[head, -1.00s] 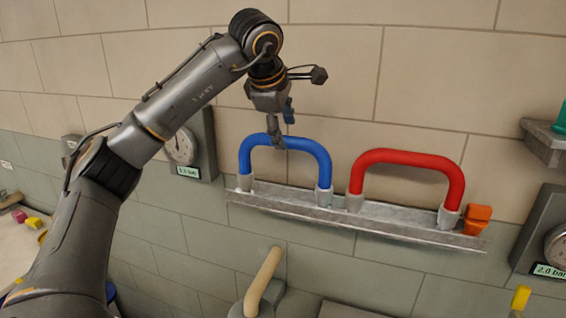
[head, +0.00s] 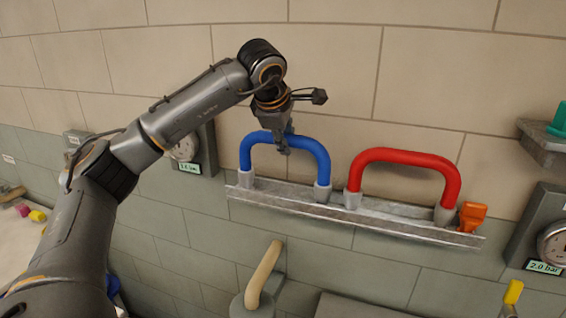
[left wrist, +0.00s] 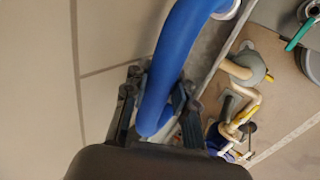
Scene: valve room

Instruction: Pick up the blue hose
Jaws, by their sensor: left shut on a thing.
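The blue hose (head: 308,143) is an upside-down U with grey end fittings. It stands on a narrow grey wall shelf (head: 400,227), left of the red hose (head: 405,155). My left gripper (head: 283,146) reaches down from above and is shut on the top of the blue hose, left of its middle. In the left wrist view the blue hose (left wrist: 180,55) runs between the fingers (left wrist: 160,105). Both end fittings still appear to be at the shelf. My right gripper is not in view.
An orange object (head: 472,214) sits at the shelf's right end. Gauges (head: 550,242) are on the wall at right and behind my left arm. A beige curved pipe (head: 264,272) rises below the shelf. The wall above the hoses is clear.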

